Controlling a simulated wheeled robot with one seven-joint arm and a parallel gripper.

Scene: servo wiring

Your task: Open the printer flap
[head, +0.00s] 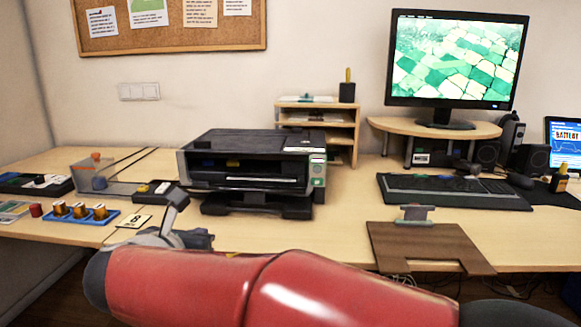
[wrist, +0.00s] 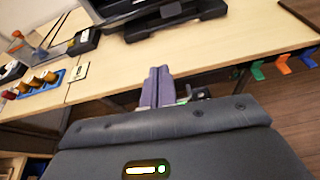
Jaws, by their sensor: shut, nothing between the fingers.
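The printer (head: 250,165) stands on the desk in the middle of the head view, with a dark lid and a wide dark front opening. Blue and yellow parts show inside that opening. I cannot tell which panel is the flap. In the wrist view only the lower part of the printer (wrist: 170,22) shows, at the top. My gripper (wrist: 158,76) is shut and empty, its two fingers side by side by the desk's front edge, apart from the printer. In the head view my red arm crosses the foreground and hides part of the gripper.
Left of the printer are a blue tray (head: 84,215) of small pots, a numbered card (head: 127,220) and a black device (head: 157,193). A brown board (head: 425,245) lies right of it. Coloured hooks (wrist: 282,63) line the desk's front edge. The desk before the printer is clear.

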